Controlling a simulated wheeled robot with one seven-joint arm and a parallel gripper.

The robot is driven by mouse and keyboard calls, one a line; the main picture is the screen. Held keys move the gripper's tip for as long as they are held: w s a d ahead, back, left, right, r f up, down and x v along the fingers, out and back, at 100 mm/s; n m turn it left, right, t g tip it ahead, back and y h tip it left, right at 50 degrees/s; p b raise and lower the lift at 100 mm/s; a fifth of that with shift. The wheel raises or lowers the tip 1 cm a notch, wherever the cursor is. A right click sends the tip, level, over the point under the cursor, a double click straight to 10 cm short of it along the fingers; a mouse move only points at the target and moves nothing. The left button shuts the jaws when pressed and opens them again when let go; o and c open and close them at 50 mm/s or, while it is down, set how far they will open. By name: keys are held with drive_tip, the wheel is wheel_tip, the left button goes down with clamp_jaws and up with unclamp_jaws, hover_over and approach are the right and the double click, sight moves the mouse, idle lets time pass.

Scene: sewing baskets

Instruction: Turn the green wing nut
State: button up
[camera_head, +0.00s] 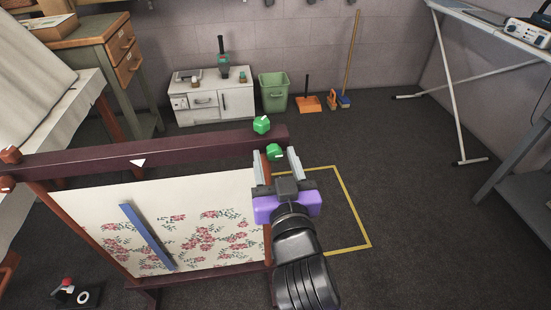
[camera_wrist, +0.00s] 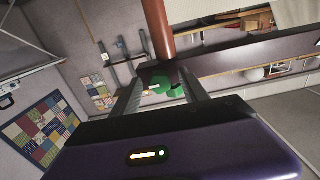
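A wooden embroidery frame (camera_head: 190,146) holds a cream cloth (camera_head: 195,200) with pink flowers. A green wing nut (camera_head: 261,125) sits on top of the right end of its upper beam. A second green nut (camera_head: 275,151) is just below that end, on the near side. My gripper (camera_head: 276,158) is right at this lower nut, with its fingers spread to either side of it. In the wrist view, green (camera_wrist: 172,87) shows between the fingertips of my gripper (camera_wrist: 162,80), with gaps at the sides. Contact with the fingers cannot be made out.
A blue bar (camera_head: 147,236) lies across the cloth. A yellow floor outline (camera_head: 357,215) is to the right. A white cabinet (camera_head: 210,102), green bin (camera_head: 275,92) and ironing board (camera_head: 497,27) stand farther back. The floor right of the frame is mostly clear.

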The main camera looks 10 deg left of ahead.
drive_tip(key=shift+s, duration=0.1)
drive_tip(key=v, duration=0.7)
drive_tip(key=shift+s, duration=0.3)
drive_tip(key=shift+d+r, duration=0.1)
drive_tip(key=shift+d, duration=0.05)
